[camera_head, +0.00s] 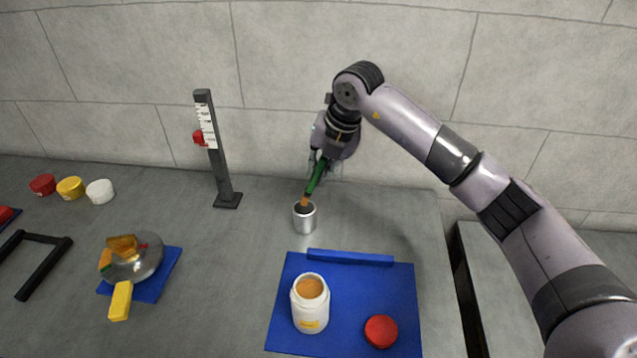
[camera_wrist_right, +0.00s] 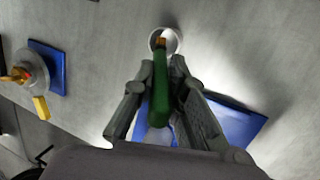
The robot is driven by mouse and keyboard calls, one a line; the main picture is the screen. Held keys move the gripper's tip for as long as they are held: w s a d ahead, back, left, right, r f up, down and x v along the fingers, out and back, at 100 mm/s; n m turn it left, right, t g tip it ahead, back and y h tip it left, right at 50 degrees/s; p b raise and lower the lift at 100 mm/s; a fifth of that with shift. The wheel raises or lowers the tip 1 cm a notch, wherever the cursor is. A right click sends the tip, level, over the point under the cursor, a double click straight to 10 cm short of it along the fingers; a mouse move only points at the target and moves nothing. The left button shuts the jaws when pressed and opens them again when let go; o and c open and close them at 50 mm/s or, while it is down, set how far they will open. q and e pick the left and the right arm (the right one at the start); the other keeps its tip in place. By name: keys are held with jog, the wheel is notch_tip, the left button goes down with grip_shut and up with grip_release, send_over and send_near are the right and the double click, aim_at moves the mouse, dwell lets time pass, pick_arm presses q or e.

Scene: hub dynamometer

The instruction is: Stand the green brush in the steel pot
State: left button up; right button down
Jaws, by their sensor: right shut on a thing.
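The green brush (camera_head: 316,178) is held tilted in my right gripper (camera_head: 324,163), with its orange-brown end pointing down and to the left. My right gripper is shut on its green handle. The steel pot (camera_head: 304,220) stands upright on the grey table just below. The brush's lower end overlaps the pot's mouth; I cannot tell how far it is inside. In the right wrist view the brush (camera_wrist_right: 161,95) lies between the fingers (camera_wrist_right: 163,80), and its end shows over the pot's rim (camera_wrist_right: 177,42). My left gripper is not in view.
A blue mat (camera_head: 350,280) in front of the pot bears an open white jar (camera_head: 310,312) and a red lid (camera_head: 381,331). A dark post with a scale (camera_head: 219,165) stands left of the pot. A pan (camera_head: 140,265) lies at the left. The table's right edge drops to a gap.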

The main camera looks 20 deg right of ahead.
jog(key=shift+f, duration=2.75)
jog(key=c, duration=1.6)
grip_release()
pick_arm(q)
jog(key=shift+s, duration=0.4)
pick_arm(e)
jog(key=shift+r, duration=0.1)
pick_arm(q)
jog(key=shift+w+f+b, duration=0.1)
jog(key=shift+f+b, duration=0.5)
pick_arm(e)
jog(key=v, duration=1.2)
jog(key=shift+r, duration=0.4)
